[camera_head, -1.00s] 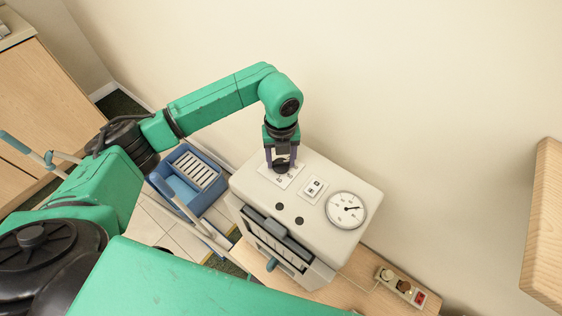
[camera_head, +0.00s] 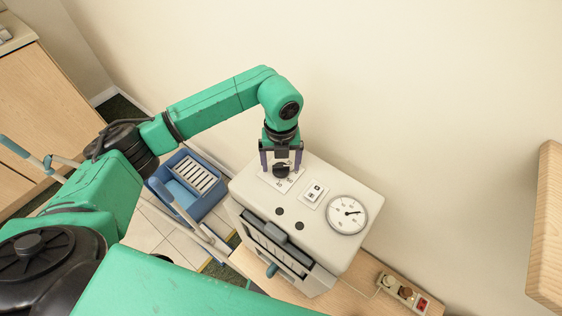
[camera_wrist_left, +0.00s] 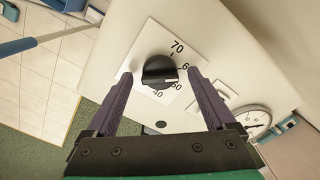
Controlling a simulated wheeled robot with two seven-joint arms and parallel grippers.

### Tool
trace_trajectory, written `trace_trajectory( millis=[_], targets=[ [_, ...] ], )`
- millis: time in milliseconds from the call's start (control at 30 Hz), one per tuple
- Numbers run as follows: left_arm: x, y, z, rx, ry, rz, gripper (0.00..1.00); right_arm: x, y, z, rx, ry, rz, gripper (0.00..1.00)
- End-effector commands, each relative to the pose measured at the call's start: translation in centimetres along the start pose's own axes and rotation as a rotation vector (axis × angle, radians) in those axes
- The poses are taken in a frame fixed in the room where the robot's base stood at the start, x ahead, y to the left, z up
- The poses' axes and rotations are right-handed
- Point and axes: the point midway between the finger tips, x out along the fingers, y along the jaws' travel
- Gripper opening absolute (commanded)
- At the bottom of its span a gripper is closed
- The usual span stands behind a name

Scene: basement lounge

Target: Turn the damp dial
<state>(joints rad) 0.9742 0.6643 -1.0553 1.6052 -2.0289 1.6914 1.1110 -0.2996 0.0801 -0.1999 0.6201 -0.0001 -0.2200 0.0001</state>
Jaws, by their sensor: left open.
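The damp dial is a black round knob (camera_head: 281,171) on a white plate with printed numbers, on top of a cream machine (camera_head: 340,190). In the left wrist view the dial (camera_wrist_left: 159,72) shows a pale pointer line aimed to the right, between the 60 and 50 marks. My left gripper (camera_head: 281,167) is over the dial, pointing down. In the wrist view its two purple fingers (camera_wrist_left: 160,78) are open, one on each side of the knob, with gaps visible. My right gripper is not in view.
A round gauge (camera_head: 347,214), a small switch plate (camera_head: 313,193) and two dark buttons sit on the machine's top. A blue basket (camera_head: 190,183) stands left of it. A power strip (camera_head: 403,292) lies on the wooden bench at lower right. The wall is close behind.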

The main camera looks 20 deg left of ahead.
Motion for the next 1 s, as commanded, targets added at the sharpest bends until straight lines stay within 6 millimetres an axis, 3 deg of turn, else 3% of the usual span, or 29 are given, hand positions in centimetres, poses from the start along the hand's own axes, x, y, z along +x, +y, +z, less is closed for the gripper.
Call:
trace_trajectory(
  millis=[167,267,500,700,1000],
  targets=[
    [-0.8,0.0,0.1,0.0,-0.001,-0.001,0.88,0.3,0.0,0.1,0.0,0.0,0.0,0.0],
    [-2.5,-0.1,0.1,0.002,-0.004,-0.003,0.88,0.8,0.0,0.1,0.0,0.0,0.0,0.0],
    [-9.4,-0.1,0.1,0.001,-0.007,-0.004,0.88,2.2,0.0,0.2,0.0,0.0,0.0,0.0],
    [-13.9,0.0,0.1,0.0,-0.004,-0.001,0.88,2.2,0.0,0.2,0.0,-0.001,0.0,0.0],
    [-14.6,0.0,0.0,0.0,0.0,0.0,0.88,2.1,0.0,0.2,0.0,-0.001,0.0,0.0]
  ],
)
